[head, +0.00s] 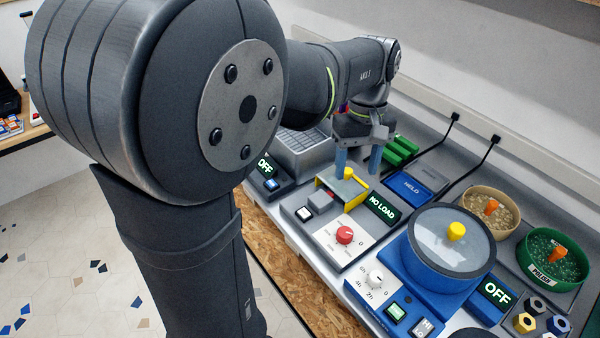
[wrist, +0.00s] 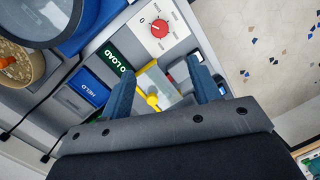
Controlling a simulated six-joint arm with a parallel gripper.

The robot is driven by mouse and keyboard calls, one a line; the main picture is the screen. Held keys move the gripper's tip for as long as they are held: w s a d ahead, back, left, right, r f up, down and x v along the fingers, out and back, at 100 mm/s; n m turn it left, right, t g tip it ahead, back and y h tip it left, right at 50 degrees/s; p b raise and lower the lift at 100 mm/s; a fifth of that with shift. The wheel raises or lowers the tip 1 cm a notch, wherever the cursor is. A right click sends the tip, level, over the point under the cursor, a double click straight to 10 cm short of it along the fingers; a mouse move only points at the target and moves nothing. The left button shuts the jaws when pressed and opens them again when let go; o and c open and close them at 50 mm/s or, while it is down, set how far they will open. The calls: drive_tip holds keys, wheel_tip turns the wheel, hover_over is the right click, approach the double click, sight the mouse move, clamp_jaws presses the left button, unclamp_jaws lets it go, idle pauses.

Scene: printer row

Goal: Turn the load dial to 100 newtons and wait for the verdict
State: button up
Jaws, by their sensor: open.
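The load dial (head: 345,235) is a red knob on a white scale plate at the front of a grey tester. It also shows in the wrist view (wrist: 160,28), near the top. Its pointer setting is too small to read. The tester's display (head: 382,207) reads "NO LOAD" in green. A yellow fixture (head: 356,197) with a round yellow knob stands on the tester behind the dial. My gripper (head: 358,166) is open and empty, its blue fingers above and behind the fixture, apart from the dial. In the wrist view, the fingers (wrist: 160,68) straddle the fixture area.
A blue "HELD" tray (head: 410,187) lies behind the tester. To the right stands a blue machine (head: 420,275) with a clear lid and yellow knob, its display (head: 496,293) reading "OFF". Beyond are a tan bowl (head: 491,212) and a green bowl (head: 552,262). A grey bin (head: 302,152) stands left.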

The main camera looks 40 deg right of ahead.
drive_tip(key=w+d+f+m+g+y, duration=0.1)
drive_tip(key=w+d+f+m+g, duration=0.1)
drive_tip(key=w+m, duration=0.15)
drive_tip(key=m, duration=0.1)
approach(345, 232)
drive_tip(key=shift+y, duration=0.3)
drive_tip(key=x, duration=0.8)
drive_tip(key=shift+s+d+f, duration=0.1)
drive_tip(key=shift+d+f, duration=0.15)
drive_tip(key=shift+f, duration=0.1)
drive_tip(key=c, duration=1)
